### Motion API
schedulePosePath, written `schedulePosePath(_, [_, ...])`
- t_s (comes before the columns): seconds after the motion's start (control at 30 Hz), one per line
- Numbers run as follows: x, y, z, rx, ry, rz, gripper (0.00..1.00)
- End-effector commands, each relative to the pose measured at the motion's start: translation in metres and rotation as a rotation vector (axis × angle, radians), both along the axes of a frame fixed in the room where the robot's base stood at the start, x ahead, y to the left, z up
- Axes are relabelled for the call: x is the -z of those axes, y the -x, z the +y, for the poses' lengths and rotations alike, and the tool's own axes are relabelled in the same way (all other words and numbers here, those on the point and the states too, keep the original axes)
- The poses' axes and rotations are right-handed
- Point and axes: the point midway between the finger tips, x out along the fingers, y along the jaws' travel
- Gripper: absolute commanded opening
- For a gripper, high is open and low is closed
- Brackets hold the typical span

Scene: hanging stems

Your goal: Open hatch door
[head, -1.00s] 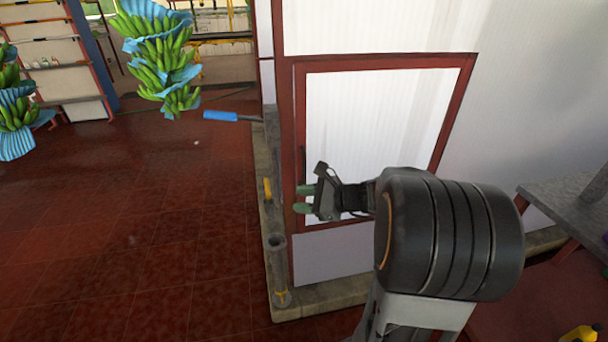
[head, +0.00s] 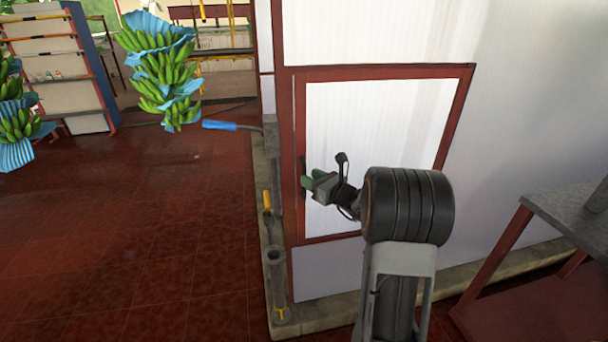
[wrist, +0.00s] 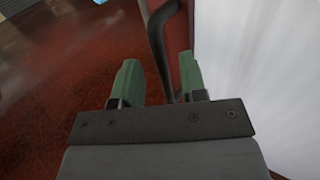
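The hatch door (head: 400,120) is a white panel in a red-brown frame, set in the white wall, and looks closed. Its dark bar handle (wrist: 158,45) shows large in the wrist view, running up and away between the lines of my two green fingers. My gripper (head: 308,183) is at the left side of the door, near the handle. In the wrist view the fingers (wrist: 160,78) are spread apart, with the bar between them and nearer the right finger. I cannot tell whether either finger touches it. In the head view the gripper hides part of the handle area.
A grey pipe post (head: 277,285) stands on the stone ledge below the door's left corner. A grey-topped table (head: 570,215) is at the right. Banana bunches (head: 165,75) hang at the upper left. The red tiled floor (head: 130,230) at left is clear.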

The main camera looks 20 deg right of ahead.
Motion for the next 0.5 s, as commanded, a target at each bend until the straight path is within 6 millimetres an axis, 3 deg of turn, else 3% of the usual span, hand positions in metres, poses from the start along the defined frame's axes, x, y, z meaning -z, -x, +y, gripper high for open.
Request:
schedulePosePath(0.2, [0.0,-0.023,0.01,-0.002,0.0,0.0,0.39])
schedulePosePath(0.5, [0.0,-0.032,0.014,0.0,0.0,0.0,0.39])
